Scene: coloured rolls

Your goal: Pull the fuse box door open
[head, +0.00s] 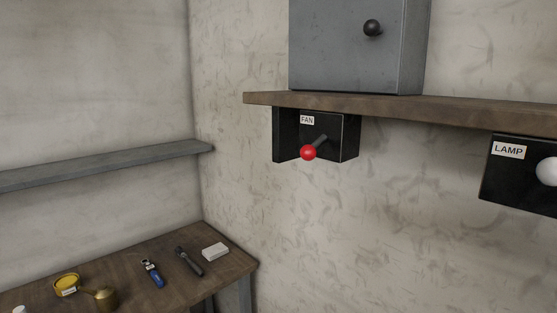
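The fuse box (335,55) is a grey metal box standing on a brown wooden shelf against the right-hand wall, in the upper part of the head view. Its top is cut off by the frame. Its door appears shut, with a round black knob (372,28) towards the right side of the front. My gripper is not in view, so its state and its distance from the knob do not show.
Under the wooden shelf (450,106) hang a black FAN switch with a red-balled lever (308,152) and a LAMP switch with a white ball (547,171). A grey shelf (110,164) is at left. A table (225,267) below holds tools, a white block and a yellow tin.

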